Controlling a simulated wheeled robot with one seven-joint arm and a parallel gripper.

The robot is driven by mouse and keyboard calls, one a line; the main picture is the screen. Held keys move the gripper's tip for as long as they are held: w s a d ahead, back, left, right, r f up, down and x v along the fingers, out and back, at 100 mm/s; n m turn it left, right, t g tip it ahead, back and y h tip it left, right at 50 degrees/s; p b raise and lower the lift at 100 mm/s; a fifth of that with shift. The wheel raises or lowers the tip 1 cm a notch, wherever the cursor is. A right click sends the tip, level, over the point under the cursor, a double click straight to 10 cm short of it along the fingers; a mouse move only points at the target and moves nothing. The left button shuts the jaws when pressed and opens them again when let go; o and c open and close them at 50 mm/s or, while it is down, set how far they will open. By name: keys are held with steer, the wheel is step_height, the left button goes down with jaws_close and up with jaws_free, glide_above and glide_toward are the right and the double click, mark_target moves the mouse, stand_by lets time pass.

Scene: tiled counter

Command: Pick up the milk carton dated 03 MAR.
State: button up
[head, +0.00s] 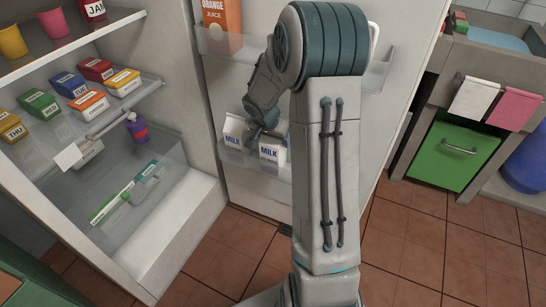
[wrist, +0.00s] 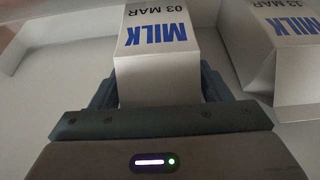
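Two white milk cartons stand in the clear lower door bin (head: 240,158) of the fridge. The carton dated 03 MAR (wrist: 159,62) is centred in the wrist view, with blue MILK lettering upside down. In the head view it appears to be the right carton (head: 272,150). My gripper (wrist: 160,92) has a finger on each side of it, with no gap visible, and looks shut on it. The finger pads are partly hidden. The other carton (wrist: 284,50), apparently dated 13 MAR, stands to the right in the wrist view; in the head view it is the left carton (head: 233,131).
An orange juice carton (head: 221,20) stands in the upper door bin. A green-front cabinet (head: 455,155) with towels is at right. Tiled floor (head: 420,230) is clear in front.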

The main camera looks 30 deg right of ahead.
steer(key=shift+r, duration=0.1)
jaws_close()
